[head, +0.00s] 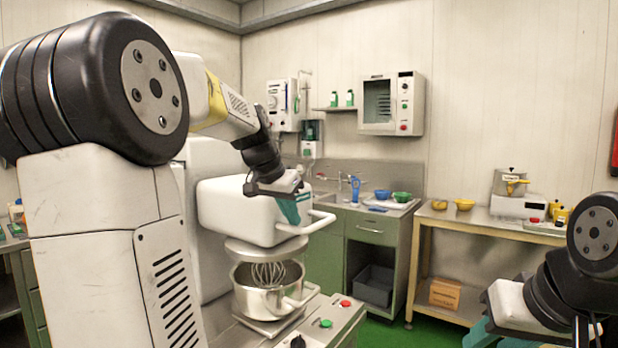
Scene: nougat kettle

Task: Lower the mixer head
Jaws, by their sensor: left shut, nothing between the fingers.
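The mixer head (238,212) is a white block with a bar handle (318,222) on its front right. It looks roughly level above a steel bowl (265,302). A wire whisk (268,273) hangs under it, with its lower part behind the bowl's near rim. My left gripper (291,211) has teal fingers, shut and empty, pointing down at the right end of the head beside the handle. I cannot tell whether they touch it. My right gripper (478,334) is at the lower right, partly cut off by the frame, so its fingers' state is unclear.
Red (345,304) and green (326,323) buttons sit on the mixer base. Behind are a sink counter (372,228) with blue and green bowls, and a side table (470,220) with a scale (518,206). Green floor shows between the mixer and the table.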

